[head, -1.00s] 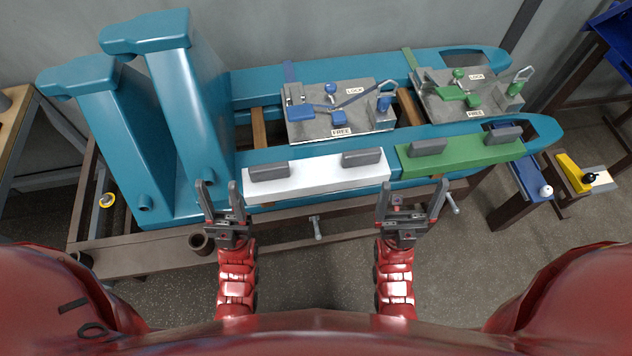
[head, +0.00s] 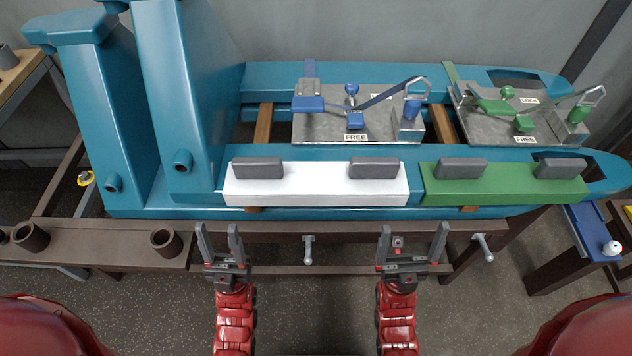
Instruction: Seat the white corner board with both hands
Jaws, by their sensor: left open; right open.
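The white corner board (head: 315,190) lies along the near rail of the blue fork frame (head: 270,213), left of a green board (head: 505,187). It has two grey grip blocks, a left block (head: 258,168) and a right block (head: 374,168). Neither gripper touches the board. Whether the board sits fully down on the rail cannot be told.
A plate with blue levers (head: 345,128) and a plate with green levers (head: 550,130) lie behind the boards, with FREE labels. Tall blue uprights (head: 175,90) stand at the left. A brown bench edge with cups (head: 165,243) runs at front left. A blue ledge (head: 590,232) with a white knob is at right.

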